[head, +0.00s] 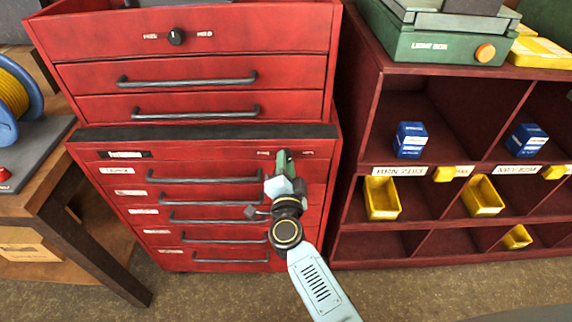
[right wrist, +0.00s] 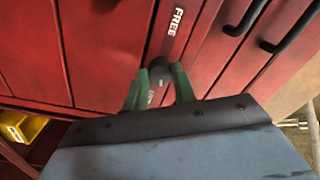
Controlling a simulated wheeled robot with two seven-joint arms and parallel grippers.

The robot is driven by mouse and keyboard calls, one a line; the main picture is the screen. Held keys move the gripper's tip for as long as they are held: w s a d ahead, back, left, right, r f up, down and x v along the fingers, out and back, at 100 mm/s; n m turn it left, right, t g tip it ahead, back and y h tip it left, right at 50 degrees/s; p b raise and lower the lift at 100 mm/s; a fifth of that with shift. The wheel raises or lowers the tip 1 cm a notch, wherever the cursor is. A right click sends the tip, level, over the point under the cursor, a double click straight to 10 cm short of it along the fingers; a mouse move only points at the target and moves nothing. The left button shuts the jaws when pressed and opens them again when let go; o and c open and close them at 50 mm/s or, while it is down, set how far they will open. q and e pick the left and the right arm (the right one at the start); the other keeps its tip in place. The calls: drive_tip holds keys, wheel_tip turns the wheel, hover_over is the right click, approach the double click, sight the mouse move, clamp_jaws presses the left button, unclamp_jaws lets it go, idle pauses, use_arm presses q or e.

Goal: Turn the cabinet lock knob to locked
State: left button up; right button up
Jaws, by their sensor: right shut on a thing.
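The red tool cabinet (head: 215,150) stands at the centre-left of the head view. My right gripper (head: 284,157) reaches its top right front, between two small white labels, and hides the knob there. In the right wrist view the dark lock knob (right wrist: 160,69) sits between the green fingertips of my right gripper (right wrist: 158,82), which are shut on it. A label reading FREE (right wrist: 174,21) lies above the knob in that view. A second label (right wrist: 151,95) is partly hidden between the fingers. I cannot tell which way the knob points. My left gripper is not in view.
A second dark knob (head: 176,37) sits on the upper chest, above long drawer handles (head: 186,81). A red shelf (head: 440,255) with blue boxes and yellow bins stands to the right. A wooden bench (head: 50,203) with a yellow cable reel (head: 13,95) is at left.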

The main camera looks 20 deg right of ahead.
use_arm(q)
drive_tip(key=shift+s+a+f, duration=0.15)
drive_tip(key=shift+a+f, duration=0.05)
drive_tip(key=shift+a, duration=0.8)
use_arm(e)
drive_tip(key=shift+m, duration=1.9)
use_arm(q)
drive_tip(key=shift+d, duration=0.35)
use_arm(e)
drive_tip(key=o, duration=1)
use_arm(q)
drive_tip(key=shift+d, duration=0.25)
use_arm(e)
drive_tip(key=shift+s, duration=0.1)
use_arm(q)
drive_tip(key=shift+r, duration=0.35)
use_arm(e)
drive_tip(key=v, duration=1.3)
drive_tip(key=shift+s+a, duration=0.1)
drive_tip(key=shift+a, duration=0.15)
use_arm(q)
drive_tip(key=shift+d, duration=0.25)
